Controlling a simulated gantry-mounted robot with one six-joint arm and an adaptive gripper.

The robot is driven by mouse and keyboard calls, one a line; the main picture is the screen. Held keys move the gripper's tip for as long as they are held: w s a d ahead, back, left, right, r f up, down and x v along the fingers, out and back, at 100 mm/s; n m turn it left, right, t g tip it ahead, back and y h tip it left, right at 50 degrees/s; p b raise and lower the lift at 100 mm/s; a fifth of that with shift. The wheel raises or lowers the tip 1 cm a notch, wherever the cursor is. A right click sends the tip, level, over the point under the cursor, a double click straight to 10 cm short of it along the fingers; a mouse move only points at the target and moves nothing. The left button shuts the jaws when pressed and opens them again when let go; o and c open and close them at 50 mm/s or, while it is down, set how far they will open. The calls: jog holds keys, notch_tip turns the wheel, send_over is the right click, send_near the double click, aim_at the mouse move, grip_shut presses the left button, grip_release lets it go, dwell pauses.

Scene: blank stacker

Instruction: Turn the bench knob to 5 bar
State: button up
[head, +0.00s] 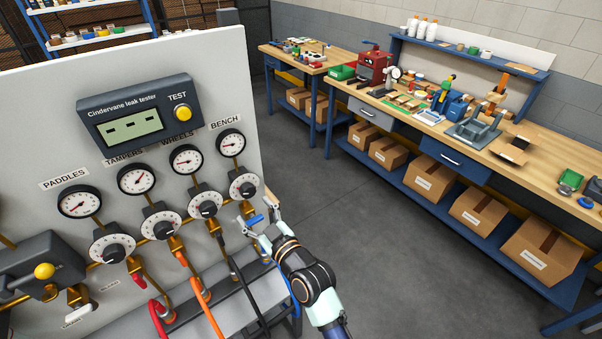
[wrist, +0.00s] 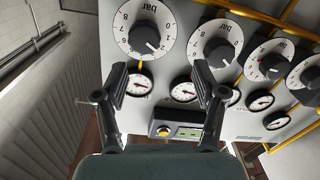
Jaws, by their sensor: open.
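The bench knob (head: 243,186) is a dark knob on a round white dial, at the right end of a row on the grey panel (head: 245,120). The bench gauge (head: 231,143) is above it; its reading is too small to tell. In the wrist view the bench knob (wrist: 146,38) shows upside down at the top, marked in bar, with numbers such as 2, 6, 7 and 8 visible. My gripper (head: 256,213) is open and empty, just below and right of the bench knob, apart from it. In the wrist view its fingers (wrist: 162,85) spread below the dial.
The wheels knob (head: 206,205), tampers knob (head: 161,221) and paddles knob (head: 112,243) sit close on the left. A blue lever (head: 255,219) is near my fingers. Hoses (head: 203,300) hang below. The floor right of the panel is clear up to the workbench (head: 430,120).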

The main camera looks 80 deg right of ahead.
aim_at(250, 193)
jog(key=shift+h, duration=0.3)
jog(key=w+d, duration=0.1)
jog(key=d, duration=0.1)
jog(key=w+d, duration=0.3)
jog(key=d, duration=0.2)
jog(key=shift+w+f, duration=0.2)
jog(key=c, duration=1.1)
jog(key=shift+m, duration=0.3)
jog(key=shift+c, duration=0.2)
